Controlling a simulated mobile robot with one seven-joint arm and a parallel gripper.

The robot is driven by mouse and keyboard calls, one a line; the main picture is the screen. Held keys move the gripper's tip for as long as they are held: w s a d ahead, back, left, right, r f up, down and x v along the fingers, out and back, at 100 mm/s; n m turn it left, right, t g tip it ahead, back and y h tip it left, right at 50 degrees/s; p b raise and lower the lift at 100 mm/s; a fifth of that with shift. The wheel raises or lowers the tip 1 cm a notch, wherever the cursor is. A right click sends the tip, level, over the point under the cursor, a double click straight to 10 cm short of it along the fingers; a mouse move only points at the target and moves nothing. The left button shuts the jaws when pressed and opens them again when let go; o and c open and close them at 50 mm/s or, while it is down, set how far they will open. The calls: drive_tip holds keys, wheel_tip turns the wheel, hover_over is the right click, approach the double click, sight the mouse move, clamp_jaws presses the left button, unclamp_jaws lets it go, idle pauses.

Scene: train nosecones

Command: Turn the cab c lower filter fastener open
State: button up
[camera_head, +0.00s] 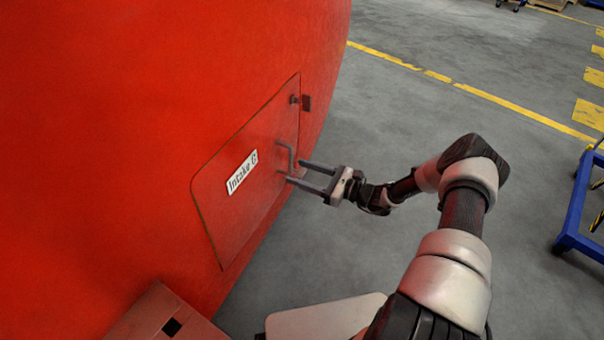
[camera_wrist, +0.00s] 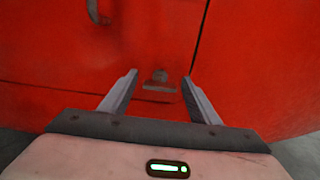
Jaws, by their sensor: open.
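The red hatch panel (camera_head: 235,205) on the train nose carries a white label (camera_head: 242,172) that seems to read "Intake C". In the wrist view, the lower fastener (camera_wrist: 159,76), a small latch on a red plate, sits near the panel's edge seam, between my fingertips in the picture. In the head view it is not clearly made out behind my fingers. My gripper (camera_head: 295,172) is open and empty, its two fingers pointing at the panel's right edge. It also shows in the wrist view (camera_wrist: 160,78). I cannot tell whether the fingers touch the fastener.
A bent handle (camera_head: 287,155) is on the panel just above my fingers; it also shows in the wrist view (camera_wrist: 95,12). An upper fastener (camera_head: 304,102) is at the panel's upper right corner. A blue cart (camera_head: 577,205) stands at right. Grey floor is clear between.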

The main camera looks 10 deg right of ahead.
drive_tip(key=c, duration=1.1)
drive_tip(key=shift+o, duration=0.2)
drive_tip(key=shift+f+n, duration=0.1)
drive_tip(key=shift+n, duration=0.3)
drive_tip(key=n+b, duration=0.1)
drive_tip(key=n, duration=0.2)
drive_tip(key=shift+n+b, duration=0.4)
drive_tip(key=n+b, duration=0.1)
drive_tip(key=n, duration=0.3)
drive_tip(key=shift+n, duration=0.3)
drive_tip(key=n+b, duration=0.1)
drive_tip(key=n, duration=0.4)
drive_tip(key=shift+n+b, duration=0.3)
drive_tip(key=shift+n, duration=1.4)
